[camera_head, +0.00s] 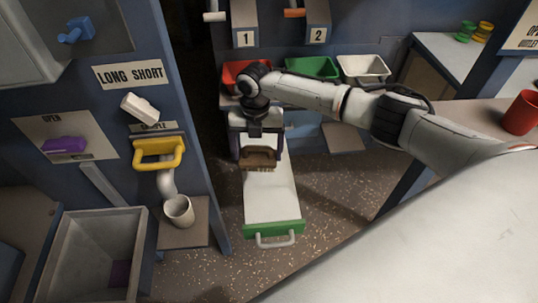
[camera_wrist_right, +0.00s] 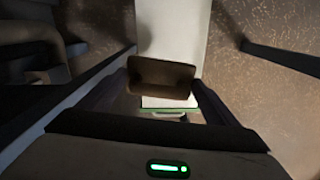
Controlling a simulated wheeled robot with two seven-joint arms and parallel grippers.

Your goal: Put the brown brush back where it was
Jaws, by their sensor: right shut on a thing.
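My right gripper (camera_head: 257,148) is shut on the brown brush (camera_head: 258,159), which hangs below it over the pulled-out white drawer (camera_head: 270,198). The drawer has a green front (camera_head: 273,230) with a pale handle. In the right wrist view the brush (camera_wrist_right: 162,77) shows between the two fingers, with the white drawer surface (camera_wrist_right: 172,30) behind it. I cannot tell whether the brush touches the drawer. My left gripper is not in view.
Red (camera_head: 240,73), green (camera_head: 312,68) and white (camera_head: 363,69) bins stand behind my right arm. At left a blue panel carries a yellow handle (camera_head: 159,152), with a white cup (camera_head: 179,211) below. A red mug (camera_head: 522,113) stands at far right.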

